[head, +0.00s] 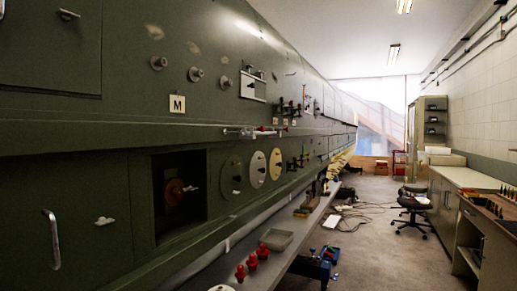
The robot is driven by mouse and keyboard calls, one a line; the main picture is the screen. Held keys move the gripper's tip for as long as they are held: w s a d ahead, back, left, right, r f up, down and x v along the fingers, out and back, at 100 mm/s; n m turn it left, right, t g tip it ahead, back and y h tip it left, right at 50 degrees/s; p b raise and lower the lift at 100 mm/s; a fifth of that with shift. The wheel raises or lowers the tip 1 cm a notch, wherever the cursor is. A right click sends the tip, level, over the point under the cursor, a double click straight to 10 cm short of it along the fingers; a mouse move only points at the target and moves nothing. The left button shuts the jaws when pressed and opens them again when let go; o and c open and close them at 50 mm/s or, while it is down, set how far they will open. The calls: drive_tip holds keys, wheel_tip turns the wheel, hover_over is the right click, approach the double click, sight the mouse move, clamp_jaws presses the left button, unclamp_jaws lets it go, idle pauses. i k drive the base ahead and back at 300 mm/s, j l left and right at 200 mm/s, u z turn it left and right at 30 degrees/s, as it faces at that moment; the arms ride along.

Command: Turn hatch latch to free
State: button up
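A dark green hatch panel (85,260) fills the lower left of the head view. A small pale wing-shaped latch (104,221) sits on it, its wings roughly level. A light bar handle (52,240) stands upright to the left of that latch. Another small latch (69,14) is on the upper left panel (45,50). I cannot tell from its look whether either latch is locked or free. My gripper is not in view.
Right of the hatch is a dark square opening (179,195) with a reddish round part (175,192) inside. A long grey bench (260,270) with red fittings (252,261) runs along the fuselage. Open floor (385,250) lies right, with a chair (412,205) and counter (465,181).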

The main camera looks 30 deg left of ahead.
sight(66, 15)
drive_tip(key=i, duration=3.75)
drive_tip(key=i+u, duration=0.1)
drive_tip(key=u, duration=0.3)
drive_tip(key=i+u, duration=0.15)
drive_tip(key=u, duration=0.2)
drive_tip(key=i+l+u, duration=0.1)
drive_tip(key=u, duration=0.3)
drive_tip(key=i+l+u, duration=0.1)
drive_tip(key=u, duration=2.25)
